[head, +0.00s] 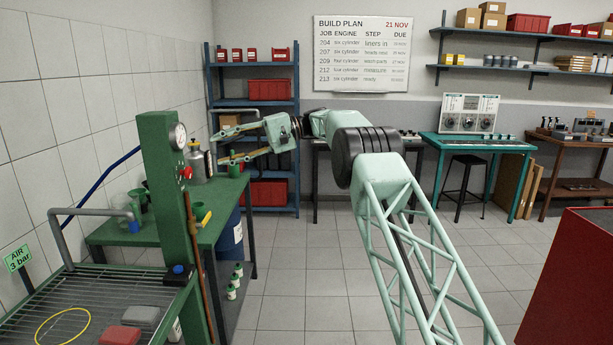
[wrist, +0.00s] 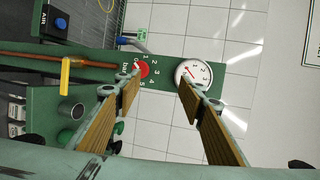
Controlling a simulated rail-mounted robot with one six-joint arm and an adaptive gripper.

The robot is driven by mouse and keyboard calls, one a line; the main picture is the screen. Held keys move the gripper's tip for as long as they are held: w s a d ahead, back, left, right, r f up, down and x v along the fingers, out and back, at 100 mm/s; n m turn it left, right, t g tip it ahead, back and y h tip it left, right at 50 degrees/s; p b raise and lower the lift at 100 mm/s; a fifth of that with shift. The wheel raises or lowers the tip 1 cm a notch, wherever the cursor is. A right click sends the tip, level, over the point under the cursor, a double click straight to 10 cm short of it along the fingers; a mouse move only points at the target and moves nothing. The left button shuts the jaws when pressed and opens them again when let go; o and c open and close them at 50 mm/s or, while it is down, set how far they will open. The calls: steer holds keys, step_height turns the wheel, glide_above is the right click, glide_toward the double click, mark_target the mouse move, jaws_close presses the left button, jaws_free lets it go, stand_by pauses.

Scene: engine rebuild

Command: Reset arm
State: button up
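My gripper (head: 216,149) is at the end of my pale green arm, which reaches forward and bends left in the head view. Its two wood-padded fingers point left, spread apart, with nothing between them. In the wrist view my gripper (wrist: 158,82) is also open and empty. Its fingertips point toward a green post with a red knob (wrist: 142,69) and a white dial gauge (wrist: 193,73). The distance to them is hard to tell. In the head view the green post (head: 166,200) stands left of my gripper, with the gauge (head: 180,136) near its top.
A green bench (head: 120,236) with cups and a metal can (head: 196,165) lies left of and below my gripper. A wire-grid tray (head: 60,315) is at front left. A blue shelf (head: 252,203) stands behind. A red cabinet (head: 575,285) is at right. The middle floor is clear.

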steer(key=s+d+r+m+t+h, duration=0.2)
steer(key=s+d+r+t+h, duration=0.15)
steer(key=s+d+r, duration=0.55)
steer(key=s+d+r+m+t+h, duration=0.1)
steer(key=s+d+h, duration=0.1)
steer(key=s+d, duration=0.65)
steer(key=s+d+r+t+h, duration=0.1)
steer(key=s+d+h, duration=0.1)
steer(key=s+d, duration=0.65)
steer(key=s+d+f+t+h, duration=0.1)
steer(key=s+d+f, duration=0.4)
steer(key=s, duration=1)
steer(key=s+d+f+h, duration=0.4)
steer(key=s+d, duration=0.6)
steer(key=s, duration=0.5)
steer(key=s+d+f+t+h, duration=0.1)
steer(key=s+d+f, duration=0.6)
steer(key=s, duration=0.9)
steer(key=shift+d+t+h, duration=0.35)
steer(key=shift+h, duration=0.4)
steer(key=shift+w+f, duration=0.1)
